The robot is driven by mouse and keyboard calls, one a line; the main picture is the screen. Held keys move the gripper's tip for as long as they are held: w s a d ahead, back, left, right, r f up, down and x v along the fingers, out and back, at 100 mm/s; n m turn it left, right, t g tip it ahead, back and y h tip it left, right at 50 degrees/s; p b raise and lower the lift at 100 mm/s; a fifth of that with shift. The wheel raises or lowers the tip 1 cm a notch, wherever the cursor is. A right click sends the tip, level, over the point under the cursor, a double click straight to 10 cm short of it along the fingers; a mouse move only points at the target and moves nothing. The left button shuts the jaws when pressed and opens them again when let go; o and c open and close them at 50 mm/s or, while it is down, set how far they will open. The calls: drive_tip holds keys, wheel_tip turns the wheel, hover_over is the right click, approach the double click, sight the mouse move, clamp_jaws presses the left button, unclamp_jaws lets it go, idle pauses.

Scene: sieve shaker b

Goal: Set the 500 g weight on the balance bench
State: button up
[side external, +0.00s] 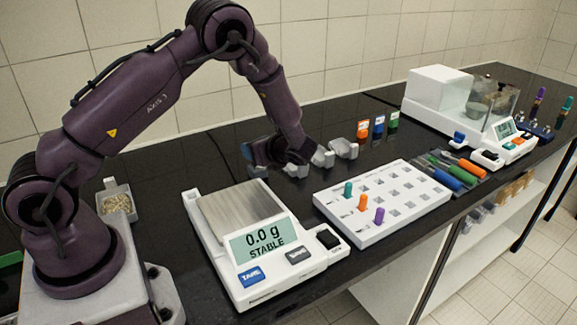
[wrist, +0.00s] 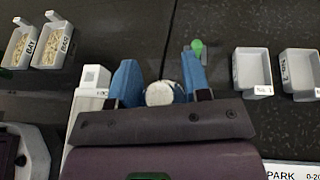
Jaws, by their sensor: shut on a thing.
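My gripper (wrist: 160,72) has blue fingers on both sides of a round, pale metallic piece (wrist: 160,93), which looks like the weight. No 500 g marking is readable on it. In the side view my gripper (side external: 268,158) is low over the black bench (side external: 170,185), behind the bench balance (side external: 292,283). The held piece is hidden there, and I cannot tell whether it touches the bench. The balance has a bare metal pan (side external: 240,212) and reads 0.0 g STABLE.
Small empty grey trays (side external: 345,148) stand right of my gripper. A white perforated rack (side external: 345,232) with coloured pegs lies right of the balance. A grain scoop (side external: 116,202) is at left. A second balance (side external: 440,90) stands far right. Bench behind the balance is partly clear.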

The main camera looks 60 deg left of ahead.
drive_tip(key=w+a+f, duration=0.1)
drive_tip(key=w+f, duration=0.1)
drive_tip(key=w+a+f, duration=0.1)
drive_tip(key=w+f, duration=0.1)
drive_tip(key=w, duration=0.1)
drive_tip(key=w+a+f, duration=0.1)
drive_tip(key=w+f, duration=0.1)
drive_tip(key=shift+w+a+f, duration=0.15)
drive_tip(key=shift+a+f, duration=0.1)
drive_tip(key=shift+a, duration=0.1)
drive_tip(key=shift+w+a+f, duration=0.2)
drive_tip(key=shift+w+f, duration=0.25)
drive_tip(key=shift+f, duration=1.65)
drive_tip(key=shift+f, duration=0.2)
drive_tip(key=o, duration=1)
drive_tip(key=shift+c, duration=0.2)
